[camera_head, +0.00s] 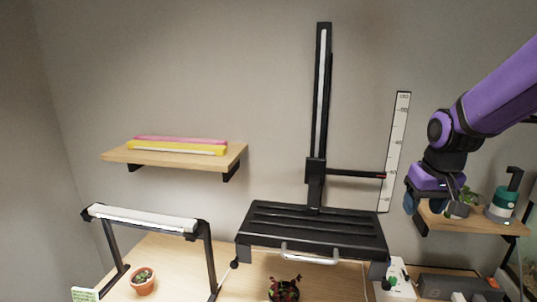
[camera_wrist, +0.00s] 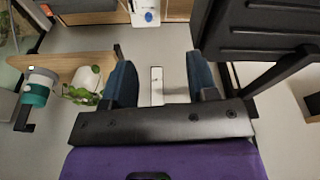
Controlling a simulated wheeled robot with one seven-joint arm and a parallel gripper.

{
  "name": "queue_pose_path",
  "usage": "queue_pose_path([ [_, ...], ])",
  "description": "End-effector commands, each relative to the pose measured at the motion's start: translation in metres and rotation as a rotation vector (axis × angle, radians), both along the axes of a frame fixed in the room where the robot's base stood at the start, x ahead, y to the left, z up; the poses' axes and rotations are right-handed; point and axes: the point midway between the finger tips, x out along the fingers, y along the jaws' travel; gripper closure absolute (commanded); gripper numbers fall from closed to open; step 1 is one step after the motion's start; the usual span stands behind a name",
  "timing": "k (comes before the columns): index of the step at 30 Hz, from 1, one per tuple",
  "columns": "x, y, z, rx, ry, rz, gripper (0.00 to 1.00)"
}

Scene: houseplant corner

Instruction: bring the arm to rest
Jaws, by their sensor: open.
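My purple arm reaches in from the right in the head view, and my gripper (camera_head: 432,208) hangs in front of the right wall shelf. In the wrist view my gripper (camera_wrist: 157,85) shows two dark blue fingers standing well apart. My gripper holds nothing. In the head view it partly hides the shelf and a small plant on it.
The right shelf (camera_head: 455,222) bears a potted plant (camera_head: 468,197) and a green-white bottle (camera_head: 501,207). A black slatted platform (camera_head: 310,228) on a post stands centre. A lamp frame (camera_head: 145,221) and cactus pot (camera_head: 143,282) are left. The left shelf (camera_head: 115,156) holds pink and yellow items.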

Motion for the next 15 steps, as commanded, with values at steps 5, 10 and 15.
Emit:
queue_pose_path([
  [5,-0.041,0.009,0.041,0.005,-0.062,0.004,0.47],
  [10,-0.083,0.017,0.068,0.009,-0.113,0.006,0.47],
  [15,-0.125,0.023,0.089,0.011,-0.166,0.008,0.47],
])
